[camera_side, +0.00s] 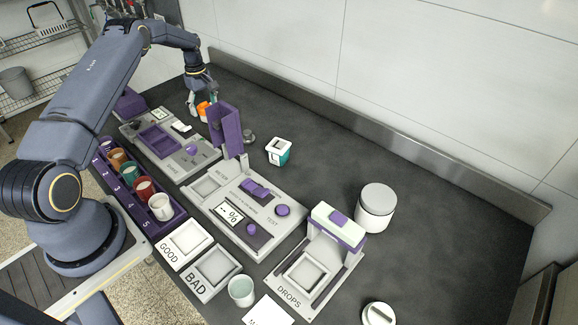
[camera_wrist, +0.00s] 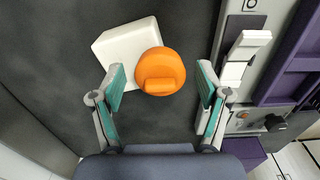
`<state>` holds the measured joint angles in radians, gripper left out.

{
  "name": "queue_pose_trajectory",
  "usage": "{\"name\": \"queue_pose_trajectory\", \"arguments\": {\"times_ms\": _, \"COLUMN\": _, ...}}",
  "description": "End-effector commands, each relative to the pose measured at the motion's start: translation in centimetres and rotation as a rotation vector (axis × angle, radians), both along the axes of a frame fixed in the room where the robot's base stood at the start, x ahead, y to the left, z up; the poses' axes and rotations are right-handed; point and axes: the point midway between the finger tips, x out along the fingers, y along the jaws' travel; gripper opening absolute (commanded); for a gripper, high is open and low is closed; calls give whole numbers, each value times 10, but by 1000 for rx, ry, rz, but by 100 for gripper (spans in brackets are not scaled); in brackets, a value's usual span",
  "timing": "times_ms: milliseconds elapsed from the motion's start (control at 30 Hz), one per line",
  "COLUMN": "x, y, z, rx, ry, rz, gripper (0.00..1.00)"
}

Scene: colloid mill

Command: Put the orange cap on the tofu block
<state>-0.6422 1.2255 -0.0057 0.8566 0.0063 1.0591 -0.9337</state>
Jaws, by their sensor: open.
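The tofu block is a white block (camera_wrist: 124,52) in the upper middle of the wrist view. The orange cap (camera_wrist: 161,72) is round with a raised tab and overlaps the block's right side in that view. I cannot tell whether it rests on the block or sits beside it. My gripper (camera_wrist: 163,84) is open, with one teal-padded finger on each side of the cap. No grip on the cap shows. In the side view the orange cap (camera_side: 203,110) shows small below my gripper (camera_side: 201,97), at the far end of the counter. The tofu block is not clear there.
A purple-and-white machine (camera_wrist: 287,62) lies close right of my gripper. In the side view, an upright purple panel (camera_side: 224,130) stands near the cap. A white-and-teal box (camera_side: 279,151), a white jar (camera_side: 376,207) and a cup rack (camera_side: 120,193) are around. The right counter is mostly clear.

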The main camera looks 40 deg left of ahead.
Motion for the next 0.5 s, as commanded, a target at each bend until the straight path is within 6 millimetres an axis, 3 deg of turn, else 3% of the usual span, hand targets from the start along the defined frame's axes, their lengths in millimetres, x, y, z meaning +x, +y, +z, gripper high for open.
{"name": "queue_pose_trajectory", "arguments": {"times_ms": 267, "x": 0, "y": 0, "z": 2, "rx": 0, "ry": -1, "rz": 0, "gripper": 76}}
{"name": "queue_pose_trajectory", "arguments": {"times_ms": 367, "x": 0, "y": 0, "z": 11, "rx": 2, "ry": -2, "rz": 0, "gripper": 76}}
{"name": "queue_pose_trajectory", "arguments": {"times_ms": 500, "x": 1, "y": 0, "z": 38, "rx": 2, "ry": -3, "rz": 0, "gripper": 76}}
